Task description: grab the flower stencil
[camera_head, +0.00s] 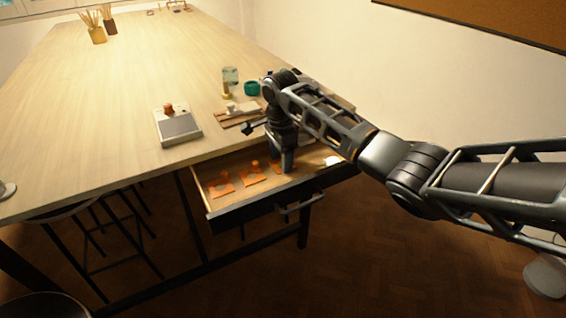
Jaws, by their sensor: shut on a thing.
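A shallow drawer (226,214) is pulled open below the table's near edge. Orange stencils with knobs lie in it: one at the left (221,186) and one in the middle (253,174). Their cut-out shapes are too small to read, so I cannot tell which is the flower. My gripper (287,168) reaches down into the right part of the drawer, shut on a third orange stencil (278,169). My gripper mostly hides this stencil, and I cannot tell whether it is lifted off the drawer floor.
A small white item (332,161) lies at the drawer's right end. On the table (130,90) are a grey tile board (180,126), a teal roll (251,88), a glass jar (231,75) and brush pots (97,34). Stools (75,212) stand below left.

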